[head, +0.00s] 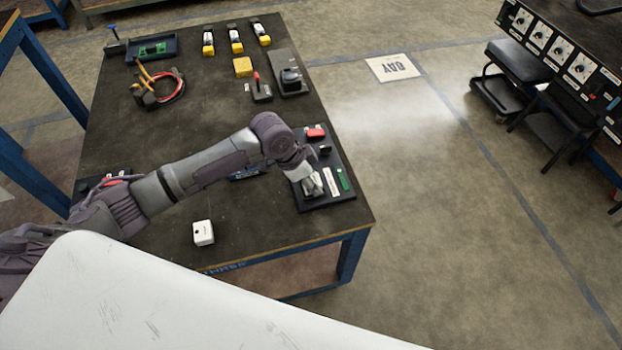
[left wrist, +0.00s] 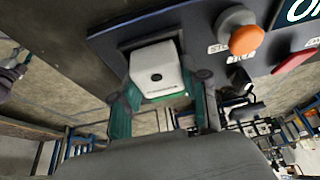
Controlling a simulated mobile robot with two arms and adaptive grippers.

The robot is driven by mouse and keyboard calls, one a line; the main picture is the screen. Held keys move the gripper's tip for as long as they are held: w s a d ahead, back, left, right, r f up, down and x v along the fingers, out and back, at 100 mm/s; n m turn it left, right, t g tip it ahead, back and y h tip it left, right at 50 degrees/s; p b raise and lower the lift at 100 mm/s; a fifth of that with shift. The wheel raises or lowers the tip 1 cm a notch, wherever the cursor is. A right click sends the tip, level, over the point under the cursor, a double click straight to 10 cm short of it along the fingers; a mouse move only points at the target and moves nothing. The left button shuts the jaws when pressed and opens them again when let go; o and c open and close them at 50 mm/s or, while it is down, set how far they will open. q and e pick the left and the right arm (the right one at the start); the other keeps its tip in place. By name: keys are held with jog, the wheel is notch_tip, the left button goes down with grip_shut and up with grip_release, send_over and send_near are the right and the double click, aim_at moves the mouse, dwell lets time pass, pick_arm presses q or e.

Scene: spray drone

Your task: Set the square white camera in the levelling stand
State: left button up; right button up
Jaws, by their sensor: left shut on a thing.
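A square white camera (left wrist: 155,74) with a small dark round lens shows in the left wrist view. My left gripper (left wrist: 163,100) is shut on it, with a finger on either side. The camera sits in front of a dark square part on a dark panel (left wrist: 107,44); I cannot tell whether it touches that part. In the head view my left gripper (head: 311,185) is low over the right front of the table, at the dark panel (head: 330,200), and largely hides what it holds. I cannot tell for sure which part is the levelling stand. My right gripper is not in view.
The panel carries an orange button (left wrist: 246,40), a red part (head: 315,133) and a green strip (head: 343,179). Another white box (head: 203,232) stands near the table's front edge. The table's middle is largely clear.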

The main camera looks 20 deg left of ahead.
pick_arm(q)
jog(key=shift+s+a+f, duration=0.1)
jog(key=shift+s+f, duration=0.2)
jog(key=shift+f, duration=0.4)
jog(key=o, duration=0.8)
jog(key=shift+s, duration=0.1)
jog(key=shift+o, duration=1.3)
jog(key=shift+f, duration=0.15)
jog(key=shift+o, duration=0.5)
jog(key=shift+w+f, duration=0.15)
jog(key=shift+w, duration=0.15)
jog(key=shift+r, duration=0.45)
jog(key=p+v, duration=0.1)
jog(key=v, duration=1.2)
jog(key=shift+w+d, duration=0.3)
